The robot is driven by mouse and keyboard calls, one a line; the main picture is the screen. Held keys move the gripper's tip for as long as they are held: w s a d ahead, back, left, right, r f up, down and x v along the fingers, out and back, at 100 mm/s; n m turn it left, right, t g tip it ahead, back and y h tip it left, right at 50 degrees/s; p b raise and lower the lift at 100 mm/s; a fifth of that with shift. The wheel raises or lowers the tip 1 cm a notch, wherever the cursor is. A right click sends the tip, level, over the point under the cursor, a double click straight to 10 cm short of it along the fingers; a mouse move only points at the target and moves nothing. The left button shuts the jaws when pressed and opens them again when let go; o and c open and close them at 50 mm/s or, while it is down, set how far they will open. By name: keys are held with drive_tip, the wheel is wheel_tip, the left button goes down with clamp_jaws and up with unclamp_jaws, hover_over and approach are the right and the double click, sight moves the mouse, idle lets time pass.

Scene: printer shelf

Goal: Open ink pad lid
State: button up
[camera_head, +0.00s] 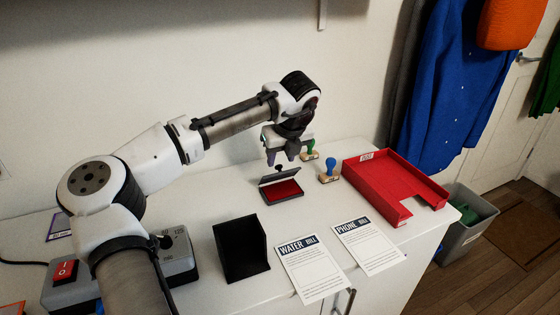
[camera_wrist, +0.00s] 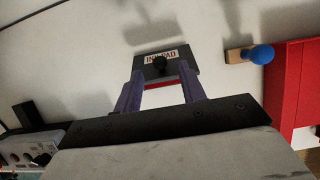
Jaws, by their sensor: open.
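The ink pad (camera_head: 284,192) lies on the white table, with its red pad surface showing. Its grey lid (camera_head: 276,177) is tilted up along the back side and has a dark knob at its top. In the wrist view the lid (camera_wrist: 185,66) carries an INK PAD label, with the black knob (camera_wrist: 159,66) in front of it and a strip of red below. My gripper (camera_head: 287,159) is open just above and behind the lid. In the wrist view its purple fingers (camera_wrist: 161,76) stand apart on either side of the knob; contact cannot be told.
A blue-handled stamp (camera_head: 329,171) and a green-handled stamp (camera_head: 310,150) stand right of the ink pad. A red tray (camera_head: 385,197) is farther right. A water bill (camera_head: 312,270), a phone bill (camera_head: 368,247) and a black holder (camera_head: 241,250) are in front.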

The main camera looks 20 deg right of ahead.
drive_tip(key=shift+x, duration=1.35)
drive_tip(key=shift+c, duration=0.4)
clamp_jaws()
